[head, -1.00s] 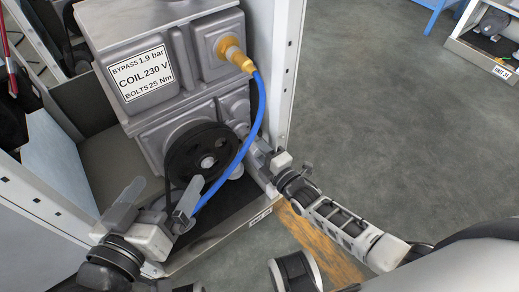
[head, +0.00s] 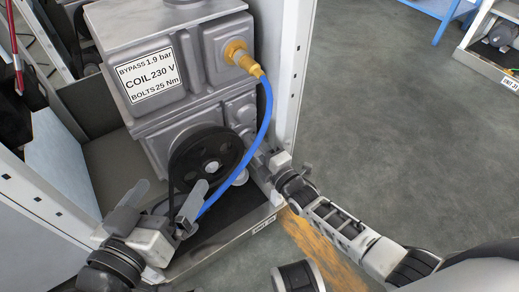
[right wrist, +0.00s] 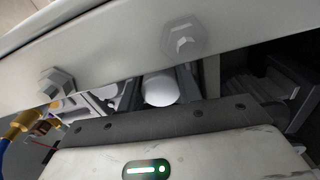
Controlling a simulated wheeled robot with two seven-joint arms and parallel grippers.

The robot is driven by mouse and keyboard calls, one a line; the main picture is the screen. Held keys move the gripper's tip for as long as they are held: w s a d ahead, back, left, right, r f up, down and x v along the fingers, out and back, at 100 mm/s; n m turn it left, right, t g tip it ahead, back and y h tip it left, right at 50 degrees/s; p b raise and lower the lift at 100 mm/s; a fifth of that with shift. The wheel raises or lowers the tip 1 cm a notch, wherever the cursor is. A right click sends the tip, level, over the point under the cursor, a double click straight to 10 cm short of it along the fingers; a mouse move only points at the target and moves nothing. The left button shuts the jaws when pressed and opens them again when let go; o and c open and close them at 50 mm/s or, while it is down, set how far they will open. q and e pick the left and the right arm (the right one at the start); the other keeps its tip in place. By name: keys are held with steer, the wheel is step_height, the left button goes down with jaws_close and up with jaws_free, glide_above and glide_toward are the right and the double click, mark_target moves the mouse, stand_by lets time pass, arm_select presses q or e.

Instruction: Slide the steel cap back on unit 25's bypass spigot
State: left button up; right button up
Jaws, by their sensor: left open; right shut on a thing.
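The grey machine (head: 210,95) with a black pulley (head: 182,160) stands in a white-framed bay; the small bay label is too blurred to read. My right gripper (head: 262,158) is at the machine's lower right, beside the frame post. In the right wrist view a pale, rounded end, seemingly the steel cap (right wrist: 160,90), sits between its dark fingers, and the fingers are shut on it. The bypass spigot is hidden, and I cannot tell whether the cap touches it. My left gripper (head: 163,200) is open and empty, in front of the pulley near the blue hose.
A blue hose (head: 266,115) runs from a brass fitting (head: 240,57) down past the pulley. The white post (head: 291,75) stands close to my right gripper. Large bolts (right wrist: 184,40) show on a pale beam above that hand. The floor to the right is open.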

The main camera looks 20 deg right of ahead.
arm_select(q)
steer(key=shift+f, duration=0.1)
arm_select(e)
steer(key=shift+w+a, duration=0.15)
steer(key=shift+w, duration=0.3)
steer(key=o, duration=1.1)
steer(key=shift+c, duration=0.2)
